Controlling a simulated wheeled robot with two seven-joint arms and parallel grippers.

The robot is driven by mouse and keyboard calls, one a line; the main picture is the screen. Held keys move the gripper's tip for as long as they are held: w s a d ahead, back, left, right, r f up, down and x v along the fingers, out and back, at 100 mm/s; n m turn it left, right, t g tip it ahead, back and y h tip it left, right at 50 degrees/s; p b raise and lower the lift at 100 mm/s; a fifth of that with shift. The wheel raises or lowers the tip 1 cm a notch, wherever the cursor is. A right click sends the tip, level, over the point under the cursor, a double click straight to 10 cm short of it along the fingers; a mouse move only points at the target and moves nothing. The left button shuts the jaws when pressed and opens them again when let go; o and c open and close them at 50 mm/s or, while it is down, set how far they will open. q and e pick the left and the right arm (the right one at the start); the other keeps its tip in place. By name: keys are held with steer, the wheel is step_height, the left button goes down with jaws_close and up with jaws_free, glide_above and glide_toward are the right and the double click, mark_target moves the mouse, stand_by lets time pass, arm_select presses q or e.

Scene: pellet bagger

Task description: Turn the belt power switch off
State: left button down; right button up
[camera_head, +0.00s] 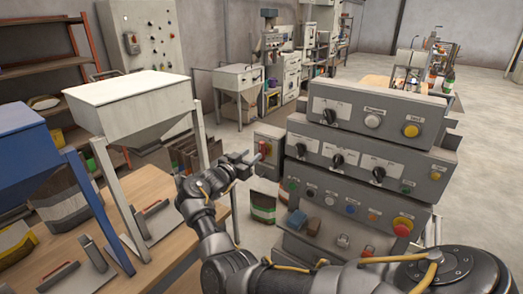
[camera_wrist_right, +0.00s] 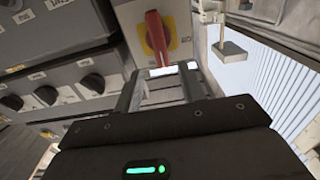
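In the right wrist view the handle stands nearly upright in the picture, just beyond my fingertips. In the head view the red handle (camera_head: 265,148) shows small on the grey switch box (camera_head: 269,134), left of the large control panel. My right gripper (camera_head: 249,158) is in front of the box. In the wrist view my right gripper (camera_wrist_right: 163,72) is open, its fingers apart with nothing held between them. My left gripper is not in view.
The stepped control panel (camera_head: 365,150) with black knobs and coloured buttons stands close to the right of the switch box. A white hopper (camera_head: 130,105) on legs and a wooden table (camera_head: 165,190) are to the left. A bag (camera_head: 263,207) stands on the floor below.

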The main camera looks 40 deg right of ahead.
mark_target(260, 149)
steer(key=x, duration=0.2)
steer(key=b+x, duration=0.1)
steer(key=x, duration=0.2)
steer(key=shift+w+f, duration=0.15)
steer(key=shift+w, duration=0.1)
steer(key=shift+d, duration=0.55)
jaws_close()
steer(key=shift+a, duration=0.1)
